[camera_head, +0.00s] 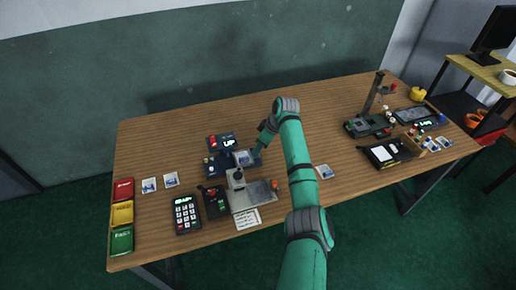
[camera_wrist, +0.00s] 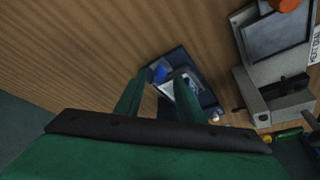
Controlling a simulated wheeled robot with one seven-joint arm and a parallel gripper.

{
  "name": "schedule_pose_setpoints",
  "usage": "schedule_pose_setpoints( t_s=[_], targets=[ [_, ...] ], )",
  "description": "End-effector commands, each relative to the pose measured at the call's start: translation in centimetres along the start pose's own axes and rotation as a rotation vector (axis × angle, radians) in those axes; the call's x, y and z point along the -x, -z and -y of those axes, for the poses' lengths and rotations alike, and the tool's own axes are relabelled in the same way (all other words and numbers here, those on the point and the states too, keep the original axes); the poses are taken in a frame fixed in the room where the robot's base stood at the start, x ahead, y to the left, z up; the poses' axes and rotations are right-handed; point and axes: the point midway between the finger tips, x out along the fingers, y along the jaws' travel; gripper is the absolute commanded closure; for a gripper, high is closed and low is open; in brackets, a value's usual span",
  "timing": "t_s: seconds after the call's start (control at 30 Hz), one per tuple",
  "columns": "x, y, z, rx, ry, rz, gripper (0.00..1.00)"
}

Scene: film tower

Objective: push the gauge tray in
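A dark blue gauge unit (camera_head: 218,168) lies on the table left of my arm. A pale plate with a picture on it (camera_head: 243,158) sits at its right end; I take this to be the gauge tray, but cannot tell how far out it is. My gripper (camera_head: 257,149) is just above and beside that end. In the wrist view the gripper (camera_wrist: 163,73) has its two green fingers apart, with the blue unit (camera_wrist: 205,97) beyond the tips and partly hidden by the right finger. Contact cannot be told.
A grey metal machine (camera_head: 258,194) stands in front of the unit, with a keypad (camera_head: 186,214) to its left. A dark green device with a post (camera_head: 366,125) is at right. The table's back is clear.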

Motion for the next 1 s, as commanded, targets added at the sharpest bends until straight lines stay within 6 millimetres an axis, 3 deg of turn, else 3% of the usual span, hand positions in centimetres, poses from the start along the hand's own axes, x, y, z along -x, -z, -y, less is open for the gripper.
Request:
schedule_pose_setpoints(
  t_s=[0.43, 0.6, 0.83, 1.0],
  targets=[
    [-1.1, 0.0, 0.0, 0.000, -0.001, 0.000, 0.65],
    [-1.1, 0.0, 0.0, 0.000, -0.001, 0.000, 1.00],
    [-1.3, 0.4, 0.3, 0.002, 0.000, 0.000, 1.00],
    [-2.1, 2.6, 1.9, 0.006, -0.001, -0.003, 1.00]
  ],
)
